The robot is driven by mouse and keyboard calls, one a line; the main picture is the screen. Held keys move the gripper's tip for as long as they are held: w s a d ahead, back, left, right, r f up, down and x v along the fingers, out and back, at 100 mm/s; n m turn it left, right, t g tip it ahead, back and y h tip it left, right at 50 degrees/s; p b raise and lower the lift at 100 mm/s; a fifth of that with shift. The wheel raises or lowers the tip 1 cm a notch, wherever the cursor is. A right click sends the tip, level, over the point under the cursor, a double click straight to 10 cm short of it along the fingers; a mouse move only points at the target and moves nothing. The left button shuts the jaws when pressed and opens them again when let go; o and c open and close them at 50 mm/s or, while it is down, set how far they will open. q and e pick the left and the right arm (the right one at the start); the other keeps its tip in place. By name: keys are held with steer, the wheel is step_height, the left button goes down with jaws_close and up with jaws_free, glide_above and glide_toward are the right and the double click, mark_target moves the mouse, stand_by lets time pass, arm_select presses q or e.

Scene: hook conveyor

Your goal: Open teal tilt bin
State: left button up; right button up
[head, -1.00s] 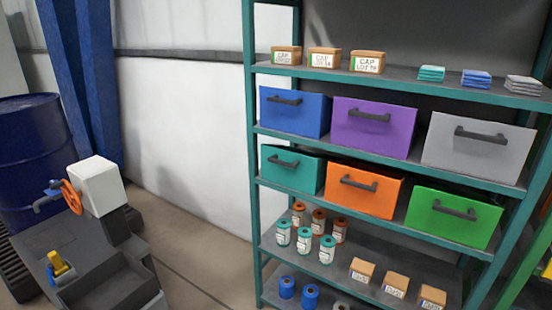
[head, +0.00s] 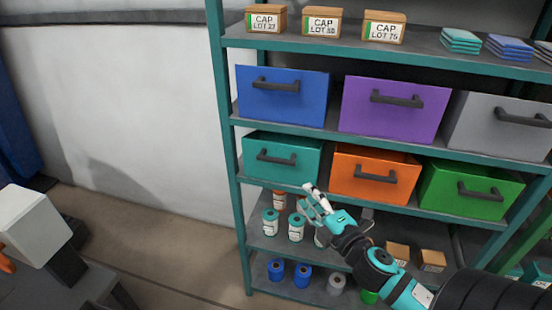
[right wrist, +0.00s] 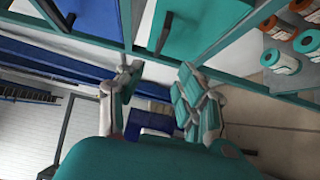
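The teal tilt bin (head: 262,173) sits at the left end of the shelf row below the blue and purple bins. Its front is in line with the orange bin beside it, and its dark bar handle (head: 277,159) faces me. In the right wrist view the teal bin (right wrist: 212,22) and its handle (right wrist: 163,34) show at the top, beyond the fingers. My right gripper (head: 313,197) is below and right of the handle, apart from the bin. Its fingers are spread with nothing between them (right wrist: 160,70). My left gripper is not in view.
Neighbouring bins are blue (head: 285,108), purple (head: 385,125), orange (head: 360,187), green (head: 450,202) and grey (head: 490,135). Canisters (head: 270,222) stand on the shelf below the teal bin, close to my right gripper. A green left shelf post (head: 228,170) stands beside the bin.

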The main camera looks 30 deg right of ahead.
mark_target(277, 163)
steer(key=w+p, duration=0.1)
steer(key=w, duration=0.4)
steer(key=w+d+p, duration=0.1)
steer(key=w, duration=0.4)
steer(key=w+p, duration=0.1)
steer(key=w, duration=0.5)
steer(key=shift+d, duration=0.2)
steer(key=shift+w, duration=0.5)
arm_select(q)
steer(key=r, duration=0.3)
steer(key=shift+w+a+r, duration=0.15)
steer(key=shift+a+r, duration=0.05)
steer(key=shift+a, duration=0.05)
arm_select(e)
jaws_close()
steer(key=shift+f, duration=0.1)
